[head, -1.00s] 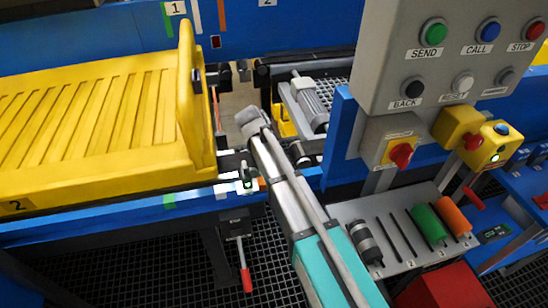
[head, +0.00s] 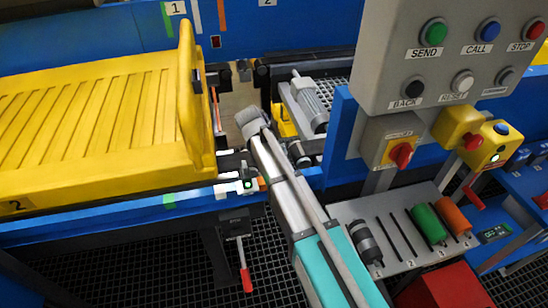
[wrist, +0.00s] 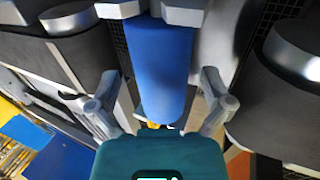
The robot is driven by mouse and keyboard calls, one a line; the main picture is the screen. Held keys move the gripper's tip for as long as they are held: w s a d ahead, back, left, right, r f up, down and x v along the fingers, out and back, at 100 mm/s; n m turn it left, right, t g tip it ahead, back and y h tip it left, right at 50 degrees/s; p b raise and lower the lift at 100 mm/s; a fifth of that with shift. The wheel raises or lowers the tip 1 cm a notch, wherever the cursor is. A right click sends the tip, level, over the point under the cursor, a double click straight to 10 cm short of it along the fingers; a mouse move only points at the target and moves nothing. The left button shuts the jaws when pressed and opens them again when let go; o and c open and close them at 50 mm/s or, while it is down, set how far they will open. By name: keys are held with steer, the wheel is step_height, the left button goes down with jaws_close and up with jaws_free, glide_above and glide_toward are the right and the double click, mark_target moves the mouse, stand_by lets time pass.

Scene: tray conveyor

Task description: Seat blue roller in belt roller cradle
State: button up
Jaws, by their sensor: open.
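The blue roller (wrist: 160,70) fills the middle of the wrist view, lengthwise up the picture, in the gap between two dark belt ends. The head view does not show it, as my arm covers that spot. My gripper (wrist: 155,12) is open. Its grey tips stand at the top edge of the wrist view, over the roller's upper end with a narrow gap between them. Its side links flank the roller. The cradle's seats are hidden, so I cannot tell whether the roller rests fully in them.
A yellow tray (head: 190,85) stands on the left conveyor, close to my arm. A grey control panel (head: 450,60) rises on the right. Below it, a grey shelf (head: 345,208) holds a dark roller, a green roller (head: 428,225) and an orange roller (head: 452,215). A red-handled lever (head: 245,278) hangs under the conveyor.

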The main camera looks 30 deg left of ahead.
steer(key=shift+r+p, duration=5.2)
steer(key=shift+r, duration=0.15)
steer(key=shift+r, duration=0.15)
step_height(320, 180, up, 9)
steer(key=p, duration=0.9)
steer(key=shift+r+p, duration=0.2)
steer(key=shift+p, duration=0.15)
